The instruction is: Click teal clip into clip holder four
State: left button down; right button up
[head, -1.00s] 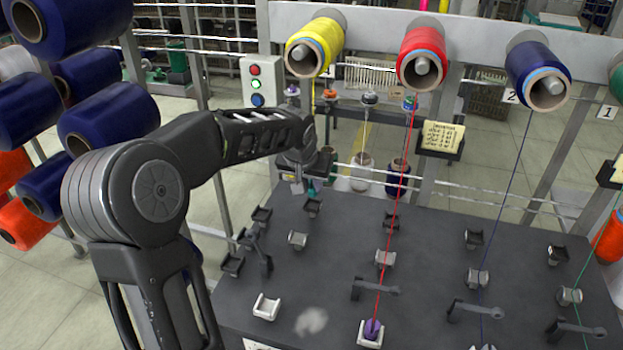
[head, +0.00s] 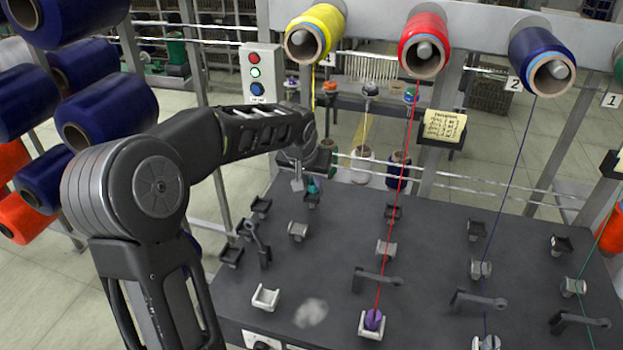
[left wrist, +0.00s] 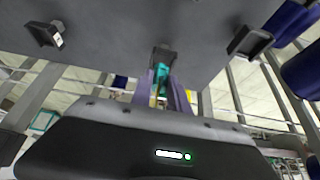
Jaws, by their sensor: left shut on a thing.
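The teal clip (head: 313,186) is at the far left of the dark board. My left gripper (head: 299,184) is shut on it, right above a small dark clip holder (head: 311,199) in the back row. In the left wrist view the teal clip (left wrist: 160,76) sits between the two fingers (left wrist: 163,92), and its end is at the dark holder (left wrist: 163,56). I cannot tell whether the clip is seated or only touching. The number of this holder cannot be read. My right gripper is not in view.
The red thread (head: 398,190) runs down to a purple clip (head: 373,319) right of my arm. Thread spools (head: 315,32) hang above.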

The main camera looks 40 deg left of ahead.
pick_arm(q)
jog(key=shift+f+b, duration=0.7)
jog(key=shift+f, duration=0.15)
jog(key=c, duration=1.2)
grip_release()
jog(key=shift+r, duration=0.1)
jog(key=v, duration=0.7)
jog(key=shift+s+d+r+b, duration=0.1)
jog(key=shift+s+r+b, duration=0.15)
jog(key=shift+b, duration=0.1)
jog(key=shift+w, duration=0.1)
